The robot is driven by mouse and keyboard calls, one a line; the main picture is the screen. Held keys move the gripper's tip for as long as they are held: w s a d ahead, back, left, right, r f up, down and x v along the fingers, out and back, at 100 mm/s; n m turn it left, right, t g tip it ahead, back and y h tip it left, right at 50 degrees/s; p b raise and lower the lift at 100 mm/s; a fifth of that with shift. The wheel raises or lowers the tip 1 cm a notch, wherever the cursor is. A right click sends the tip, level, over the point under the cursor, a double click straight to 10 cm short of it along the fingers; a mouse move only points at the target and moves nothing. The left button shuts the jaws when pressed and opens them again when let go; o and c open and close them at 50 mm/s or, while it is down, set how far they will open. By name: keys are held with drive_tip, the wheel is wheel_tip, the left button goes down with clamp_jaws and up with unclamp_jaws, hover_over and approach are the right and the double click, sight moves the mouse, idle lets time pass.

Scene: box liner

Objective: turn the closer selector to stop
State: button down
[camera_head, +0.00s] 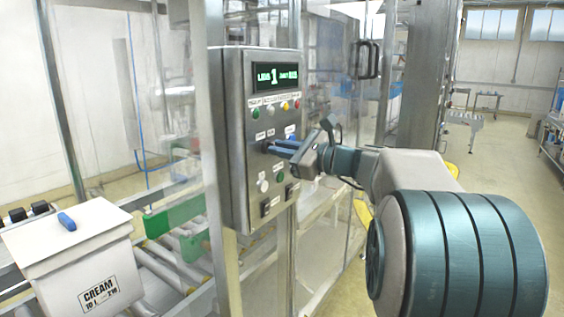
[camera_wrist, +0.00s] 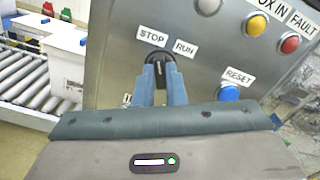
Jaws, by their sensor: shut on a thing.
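In the wrist view, a black selector knob (camera_wrist: 160,57) sits on the grey panel under the labels STOP (camera_wrist: 152,36) and RUN (camera_wrist: 186,47). My gripper (camera_wrist: 164,72) is shut on it, one blue finger on each side. The fingers hide much of the knob, and I cannot tell which label it points to. No label reading "closer" is legible. In the head view my gripper (camera_head: 273,148) reaches the control box (camera_head: 232,140) from the right, and its fingers cover the knob there.
A blue RESET button (camera_wrist: 229,93) lies right of the fingers. White (camera_wrist: 207,6), yellow (camera_wrist: 256,23) and red (camera_wrist: 290,44) lamps sit above. More selectors and buttons are lower on the box. A white CREAM carton (camera_head: 72,262) stands at lower left by the roller conveyor.

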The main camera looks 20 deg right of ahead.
drive_tip(key=shift+n+b, duration=0.45)
drive_tip(key=shift+n, duration=0.05)
drive_tip(key=c, duration=1.5)
unclamp_jaws()
drive_tip(key=shift+a, duration=0.1)
drive_tip(key=shift+s, duration=0.15)
drive_tip(key=b+v, duration=0.1)
drive_tip(key=v, duration=1.2)
drive_tip(key=shift+s+d, duration=0.25)
drive_tip(key=shift+d, duration=0.05)
